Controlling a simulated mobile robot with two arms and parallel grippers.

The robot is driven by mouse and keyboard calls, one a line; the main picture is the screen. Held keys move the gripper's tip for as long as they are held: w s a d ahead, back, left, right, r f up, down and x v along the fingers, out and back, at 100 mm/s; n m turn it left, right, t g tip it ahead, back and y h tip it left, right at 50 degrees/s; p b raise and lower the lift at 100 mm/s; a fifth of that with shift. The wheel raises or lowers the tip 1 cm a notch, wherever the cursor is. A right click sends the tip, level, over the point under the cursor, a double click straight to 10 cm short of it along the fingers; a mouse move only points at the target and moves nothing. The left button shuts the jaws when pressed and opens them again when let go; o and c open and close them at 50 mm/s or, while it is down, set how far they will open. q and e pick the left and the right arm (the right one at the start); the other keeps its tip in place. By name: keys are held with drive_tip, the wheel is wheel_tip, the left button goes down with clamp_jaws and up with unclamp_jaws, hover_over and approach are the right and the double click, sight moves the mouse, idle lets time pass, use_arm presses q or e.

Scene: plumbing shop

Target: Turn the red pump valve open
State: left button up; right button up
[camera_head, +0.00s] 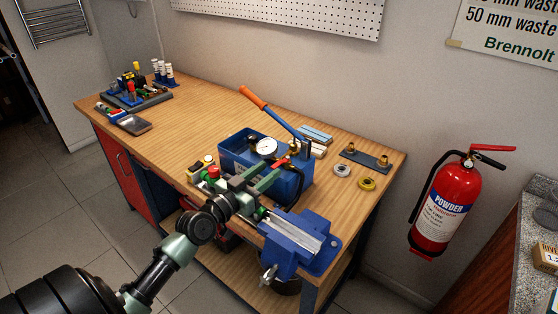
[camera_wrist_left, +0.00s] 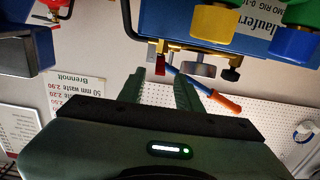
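The blue test pump (camera_head: 236,152) stands on the bench, with a round white gauge (camera_head: 265,146) and a raised orange-handled lever (camera_head: 253,97). The small red pump valve (camera_head: 281,163) is at its front side. In the left wrist view the red valve (camera_wrist_left: 160,69) shows below the blue pump box (camera_wrist_left: 195,25), beside brass fittings. My left gripper (camera_head: 279,172) reaches over the bench to the pump. In its wrist view the left gripper (camera_wrist_left: 161,80) has its fingers apart, with the valve just beyond and between the tips; I cannot tell if they touch. My right gripper is out of view.
A blue vise (camera_head: 291,244) is at the bench's front right. Two rings (camera_head: 342,170) and a dark plate with fittings (camera_head: 366,158) lie at the right. A tool tray (camera_head: 135,97) stands far left. The bench's middle left is clear. A red extinguisher (camera_head: 445,205) hangs right.

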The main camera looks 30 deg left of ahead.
sight(277, 164)
use_arm(q)
drive_tip(key=w, duration=0.5)
drive_tip(key=shift+d+f+p, duration=0.1)
drive_tip(key=shift+d+p, duration=0.15)
drive_tip(key=shift+p, duration=0.15)
clamp_jaws()
